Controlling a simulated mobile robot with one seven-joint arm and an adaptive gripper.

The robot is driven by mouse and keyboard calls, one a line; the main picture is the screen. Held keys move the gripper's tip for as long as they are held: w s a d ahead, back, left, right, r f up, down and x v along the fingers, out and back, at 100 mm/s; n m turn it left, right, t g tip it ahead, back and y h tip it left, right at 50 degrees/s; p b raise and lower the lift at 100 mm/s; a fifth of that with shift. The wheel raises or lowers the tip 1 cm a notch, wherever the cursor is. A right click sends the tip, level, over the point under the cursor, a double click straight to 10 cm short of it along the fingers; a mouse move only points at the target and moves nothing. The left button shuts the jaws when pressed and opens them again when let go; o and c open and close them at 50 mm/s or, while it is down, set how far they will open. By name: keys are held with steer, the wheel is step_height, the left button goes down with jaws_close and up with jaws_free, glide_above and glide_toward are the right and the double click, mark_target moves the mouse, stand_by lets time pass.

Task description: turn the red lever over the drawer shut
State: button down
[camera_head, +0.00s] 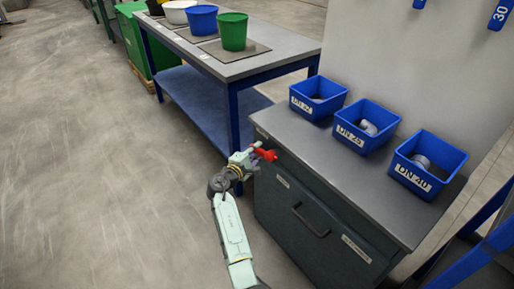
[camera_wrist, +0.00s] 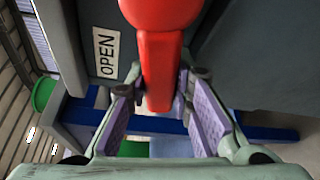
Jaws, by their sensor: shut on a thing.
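The red lever (camera_head: 265,154) sits at the upper left corner of the dark cabinet's front. In the wrist view the lever (camera_wrist: 160,60) runs down from a rounded red hub at the top, and its end is between my fingers. My gripper (camera_head: 254,158) is shut on the lever; in the wrist view its purple-padded fingers (camera_wrist: 165,100) stand on either side of it. A white label reading OPEN (camera_wrist: 106,52) is left of the lever. The drawer (camera_head: 299,234), with a dark bar handle (camera_head: 310,221), looks flush with the cabinet front.
Three blue bins (camera_head: 366,126) with pipe fittings stand on the cabinet's grey top (camera_head: 290,128). A blue-framed bench (camera_head: 240,68) with buckets stands behind, to the left of the cabinet. The concrete floor (camera_head: 90,170) at left is clear.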

steer(key=c, duration=1.4)
jaws_free()
steer(key=shift+s, duration=0.1)
steer(key=v, duration=0.7)
steer(key=shift+s+a, duration=0.3)
steer(key=shift+s, duration=0.05)
steer(key=shift+c, duration=0.3)
